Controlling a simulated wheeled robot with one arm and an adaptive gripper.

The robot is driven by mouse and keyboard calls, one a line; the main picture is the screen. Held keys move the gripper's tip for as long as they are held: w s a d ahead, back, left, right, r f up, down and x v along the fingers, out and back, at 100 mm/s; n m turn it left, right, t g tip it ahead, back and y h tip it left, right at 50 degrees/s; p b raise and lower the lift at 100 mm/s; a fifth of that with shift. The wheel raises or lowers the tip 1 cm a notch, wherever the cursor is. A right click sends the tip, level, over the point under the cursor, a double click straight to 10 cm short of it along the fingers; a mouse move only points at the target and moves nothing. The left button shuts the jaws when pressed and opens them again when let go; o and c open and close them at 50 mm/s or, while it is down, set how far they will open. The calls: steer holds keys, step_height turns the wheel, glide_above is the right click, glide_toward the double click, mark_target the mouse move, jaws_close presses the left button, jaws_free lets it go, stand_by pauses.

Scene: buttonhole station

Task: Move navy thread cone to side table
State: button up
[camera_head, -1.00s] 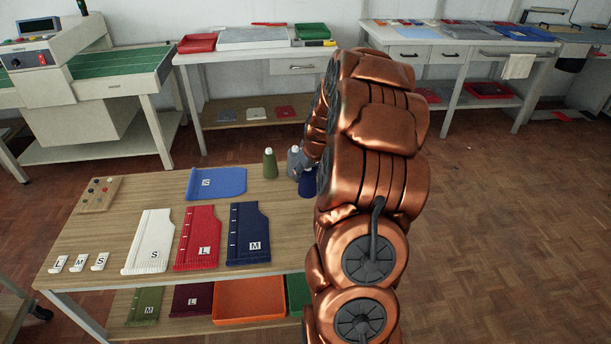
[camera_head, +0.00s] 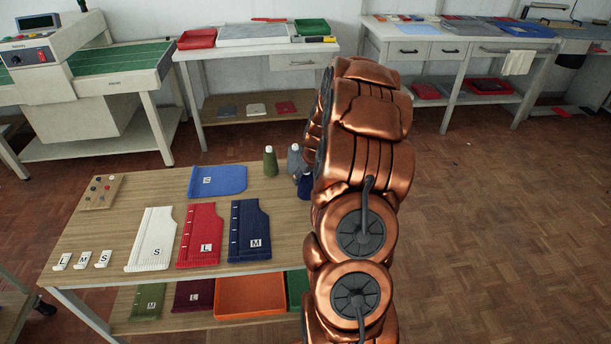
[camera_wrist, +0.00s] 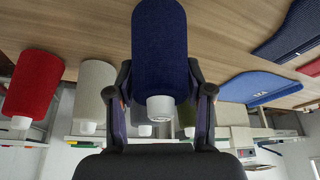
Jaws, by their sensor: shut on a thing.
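The navy thread cone (camera_head: 304,187) is at the right edge of the wooden work table (camera_head: 130,200), partly hidden behind my arm in the head view. In the wrist view the navy cone (camera_wrist: 160,40) fills the upper middle, its white tip towards my palm. My gripper (camera_wrist: 160,84) has a finger on each side of it and is shut on it. The head view hides my gripper behind the arm. Whether the cone touches the table is unclear. A green cone (camera_head: 270,162) and a grey cone (camera_head: 294,160) stand close by on the left.
In the wrist view a red cone (camera_wrist: 32,85) and a cream cone (camera_wrist: 95,92) are also near. Knit panels, including a blue one (camera_head: 217,180), lie on the work table. Two back tables (camera_head: 258,47) (camera_head: 430,34) hold trays and cloths. Floor at right is open.

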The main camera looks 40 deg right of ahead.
steer(key=o, duration=1.2)
steer(key=shift+f, duration=0.15)
steer(key=shift+s+r, duration=0.1)
steer(key=shift+r, duration=0.45)
steer(key=b+v, duration=0.2)
steer(key=v, duration=0.9)
steer(key=shift+s+a+r, duration=0.1)
steer(key=shift+s+a, duration=0.05)
steer(key=shift+s, duration=0.05)
steer(key=s+a+r+n+g+y, duration=0.1)
steer(key=s+a+r, duration=0.15)
steer(key=a, duration=0.95)
steer(key=s+a+r+n+g+y, duration=0.1)
steer(key=s+a, duration=0.3)
steer(key=a, duration=0.8)
steer(key=s+a+g, duration=0.1)
steer(key=s+a, duration=0.3)
steer(key=s, duration=0.3)
steer(key=s+a+g, duration=0.1)
steer(key=s+a, duration=0.3)
steer(key=s, duration=0.3)
steer(key=s+a+n+g+h, duration=0.1)
steer(key=s+a+g, duration=0.1)
steer(key=s+a, duration=0.2)
steer(key=shift+s+a+f, duration=0.1)
steer(key=shift+s+f, duration=0.1)
steer(key=shift+s, duration=0.55)
steer(key=shift+s+f, duration=0.15)
steer(key=shift+s, duration=0.65)
